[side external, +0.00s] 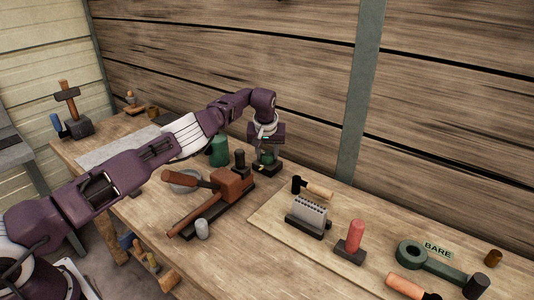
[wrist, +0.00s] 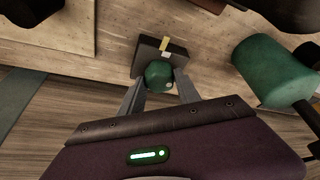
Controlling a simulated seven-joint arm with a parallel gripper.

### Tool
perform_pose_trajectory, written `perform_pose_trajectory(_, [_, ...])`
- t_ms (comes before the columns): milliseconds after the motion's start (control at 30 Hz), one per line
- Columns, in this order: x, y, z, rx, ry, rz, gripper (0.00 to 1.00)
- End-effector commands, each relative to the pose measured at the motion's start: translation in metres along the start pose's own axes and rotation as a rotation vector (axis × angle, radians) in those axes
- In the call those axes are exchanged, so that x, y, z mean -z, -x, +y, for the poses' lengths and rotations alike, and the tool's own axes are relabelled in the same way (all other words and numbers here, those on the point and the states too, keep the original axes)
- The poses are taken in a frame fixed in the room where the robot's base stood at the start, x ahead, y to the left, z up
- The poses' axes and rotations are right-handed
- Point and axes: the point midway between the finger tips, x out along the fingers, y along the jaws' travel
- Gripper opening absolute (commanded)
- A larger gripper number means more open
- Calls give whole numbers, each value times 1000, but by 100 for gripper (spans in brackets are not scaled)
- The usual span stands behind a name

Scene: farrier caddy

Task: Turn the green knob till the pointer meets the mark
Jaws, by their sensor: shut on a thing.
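The green knob (wrist: 158,75) sits on a small dark block (wrist: 150,53) on the bench. My gripper (wrist: 159,84) is shut on the knob, with one grey finger on each side of it in the wrist view. A yellow strip (wrist: 166,46) stands out on the block just beyond the knob, and a pale spot shows at the knob's lower right edge. I cannot tell for sure which is pointer and which is mark. In the side view my gripper (side external: 267,152) points down over the block (side external: 267,170), and the knob is mostly hidden between the fingers.
The wooden wall rises behind.

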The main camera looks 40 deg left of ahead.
Motion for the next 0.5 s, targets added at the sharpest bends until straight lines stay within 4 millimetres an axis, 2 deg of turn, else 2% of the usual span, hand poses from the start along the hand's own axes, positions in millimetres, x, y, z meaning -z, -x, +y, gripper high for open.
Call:
perform_pose_trajectory(333, [0,1,0,6,15,3,0])
perform_pose_trajectory(367, [0,1,0,6,14,3,41])
perform_pose_trajectory(467, [0,1,0,6,14,3,61])
perform_pose_trajectory(500, [0,1,0,6,14,3,61])
